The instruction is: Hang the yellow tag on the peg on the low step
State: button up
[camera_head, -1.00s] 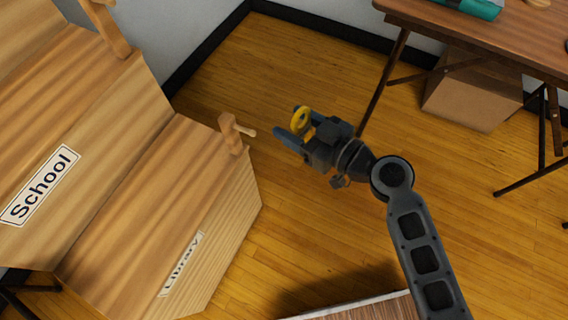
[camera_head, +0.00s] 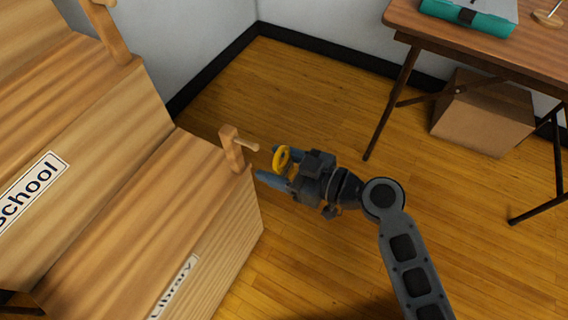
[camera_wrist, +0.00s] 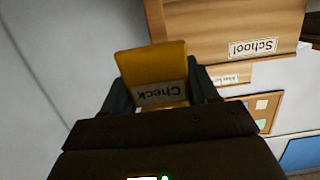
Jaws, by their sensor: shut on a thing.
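The yellow tag (camera_wrist: 152,62) is held between the fingers of my gripper (camera_head: 270,167). In the wrist view it carries a label reading "Check", upside down. In the head view the tag's yellow ring (camera_head: 281,159) stands up at the fingers. The low step (camera_head: 140,215), labelled "Library", is at the left. At its far right corner a wooden post carries a short peg (camera_head: 246,145) that points right. My gripper is just right of and slightly below the peg in the picture, with the tag apart from it.
The higher step (camera_head: 85,120), labelled "School", rises behind the low one and has its own post (camera_head: 112,35). A brown table (camera_head: 490,45) stands at the right, with a cardboard box (camera_head: 485,112) under it. Open wooden floor lies between.

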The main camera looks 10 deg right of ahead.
aim_at(238, 150)
jog(key=shift+r+p+x, duration=0.15)
jog(key=shift+p+x, duration=0.05)
jog(key=shift+x, duration=0.95)
jog(key=shift+r+p+x, duration=0.15)
jog(key=shift+p+x, duration=0.1)
jog(key=shift+x, duration=0.9)
jog(key=shift+r+p+x, duration=0.2)
jog(key=shift+x, duration=0.95)
jog(key=shift+w+a+f+b, duration=0.2)
jog(key=shift+a+f+b, duration=0.15)
jog(key=shift+b, duration=0.15)
jog(key=shift+w+a+f+b, duration=0.15)
jog(key=shift+w+a+b, duration=0.05)
jog(key=shift+b, duration=0.3)
jog(key=shift+a, duration=0.1)
jog(key=o, duration=1.1)
jog(key=shift+v, duration=3.9)
